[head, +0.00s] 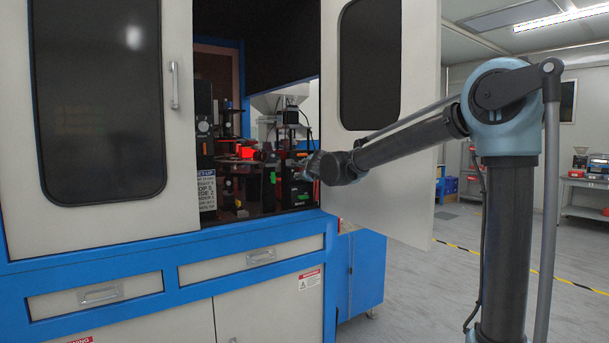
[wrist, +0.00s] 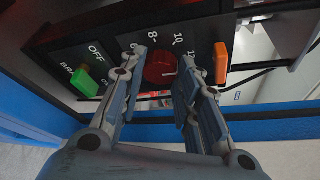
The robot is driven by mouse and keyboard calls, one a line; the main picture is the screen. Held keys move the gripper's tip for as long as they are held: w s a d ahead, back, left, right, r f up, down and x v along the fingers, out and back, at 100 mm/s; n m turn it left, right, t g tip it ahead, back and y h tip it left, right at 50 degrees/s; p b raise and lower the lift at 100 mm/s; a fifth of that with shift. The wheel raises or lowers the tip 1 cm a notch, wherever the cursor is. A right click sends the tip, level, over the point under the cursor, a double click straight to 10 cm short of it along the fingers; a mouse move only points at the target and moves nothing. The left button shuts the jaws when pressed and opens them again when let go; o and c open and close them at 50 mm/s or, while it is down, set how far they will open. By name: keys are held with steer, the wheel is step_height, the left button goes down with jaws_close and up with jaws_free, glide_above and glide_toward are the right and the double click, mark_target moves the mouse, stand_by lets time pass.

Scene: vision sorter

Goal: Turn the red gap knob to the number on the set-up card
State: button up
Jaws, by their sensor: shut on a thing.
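The red gap knob (wrist: 158,70) is on a dark panel in the wrist view, with white numbers around it. I can read an 8 and a 10 above it; other numbers are partly hidden by my fingers. A short white mark shows at the knob's right side; the number it points at is unclear. My gripper (wrist: 160,62) is shut on the knob, one finger on each side. In the head view the white set-up card (head: 207,190) hangs inside the cabinet opening. Its small lines are only partly readable; the gap number is not clear.
A green switch (wrist: 88,84) marked OFF is left of the knob, and an orange part (wrist: 220,62) is close to the right finger. A blue cabinet edge (wrist: 278,112) runs below. The open cabinet door (head: 385,180) stands behind my arm.

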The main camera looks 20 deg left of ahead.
steer(key=shift+d, duration=0.1)
stand_by(0.4)
steer(key=o, duration=1.1)
steer(key=shift+w, duration=0.15)
steer(key=shift+c, duration=0.2)
steer(key=shift+s, duration=0.2)
steer(key=v, duration=1.1)
steer(key=shift+s+d, duration=0.2)
steer(key=shift+r, duration=0.1)
